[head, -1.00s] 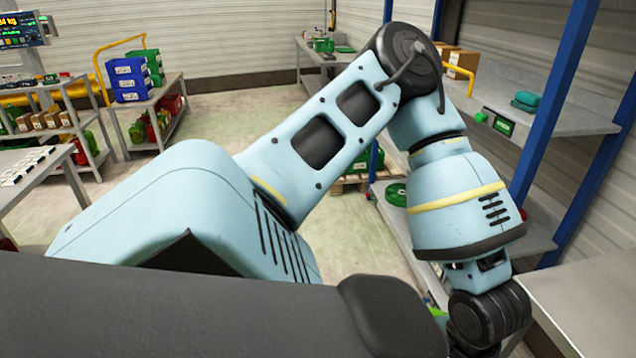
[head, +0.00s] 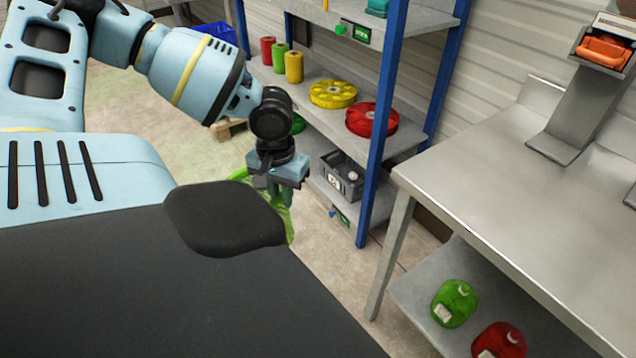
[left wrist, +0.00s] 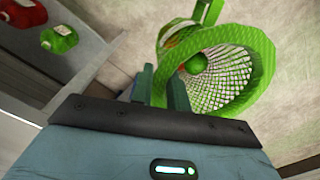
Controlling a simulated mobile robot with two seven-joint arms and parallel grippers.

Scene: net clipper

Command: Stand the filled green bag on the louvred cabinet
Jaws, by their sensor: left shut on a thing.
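The green net bag (head: 284,208) hangs from my left gripper (head: 274,186) in the head view, mostly hidden behind a dark part of my body. In the left wrist view the bag (left wrist: 262,65) shows its open mouth and white-looking mesh inside, with a round green thing (left wrist: 196,63) in it. My left gripper (left wrist: 160,88) is shut on the bag at its near edge; the exact grip point is hard to see. My right gripper is not in view. I see no louvred cabinet in either current view.
A blue-post shelf (head: 375,150) with yellow and red reels stands just beyond the gripper. A bare steel table (head: 500,190) is at right, with a grey stand (head: 575,120) on it. Green and red jugs (head: 455,303) sit on its lower shelf. Open floor lies left of the shelf.

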